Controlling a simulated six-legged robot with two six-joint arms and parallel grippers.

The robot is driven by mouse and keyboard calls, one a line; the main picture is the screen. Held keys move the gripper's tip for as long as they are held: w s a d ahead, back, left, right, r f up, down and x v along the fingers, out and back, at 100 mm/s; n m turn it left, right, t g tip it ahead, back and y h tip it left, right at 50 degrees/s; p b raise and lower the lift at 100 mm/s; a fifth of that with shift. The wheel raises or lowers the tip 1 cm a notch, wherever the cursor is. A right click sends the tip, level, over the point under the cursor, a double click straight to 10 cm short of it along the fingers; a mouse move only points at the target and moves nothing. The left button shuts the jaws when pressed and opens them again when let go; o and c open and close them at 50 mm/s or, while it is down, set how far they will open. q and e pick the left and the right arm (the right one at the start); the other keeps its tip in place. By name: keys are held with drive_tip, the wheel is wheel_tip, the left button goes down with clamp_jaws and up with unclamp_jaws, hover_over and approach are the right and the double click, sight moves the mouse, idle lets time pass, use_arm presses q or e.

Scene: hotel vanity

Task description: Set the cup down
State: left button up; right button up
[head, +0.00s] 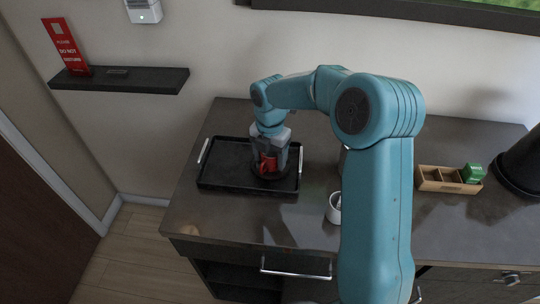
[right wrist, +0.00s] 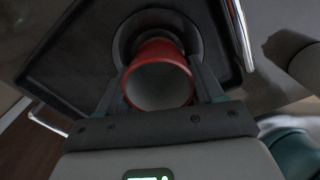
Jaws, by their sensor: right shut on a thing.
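The red cup (head: 267,163) is held between the fingers of my right gripper (head: 272,158) at the right side of the black tray (head: 225,171). In the right wrist view the cup (right wrist: 160,48) has a red outside and a pale, empty inside. One finger of the gripper (right wrist: 161,88) is on each side of it. A dark round saucer (right wrist: 125,42) lies on the tray under the cup, and it also shows in the head view (head: 257,175). I cannot tell whether the cup's base touches the saucer. My left gripper is not in view.
The tray has metal handles at both ends. A small white cup (head: 334,212) stands on the counter (head: 230,222) right of the tray. A wooden box (head: 449,183) with green packets (head: 473,172) stands farther right. The tray's left part is clear.

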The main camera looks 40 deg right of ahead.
drive_tip(key=shift+w+f, duration=0.1)
drive_tip(key=o, duration=1.1)
drive_tip(key=shift+f, duration=0.15)
wheel_tip(320, 180, up, 13)
drive_tip(key=shift+f, duration=0.2)
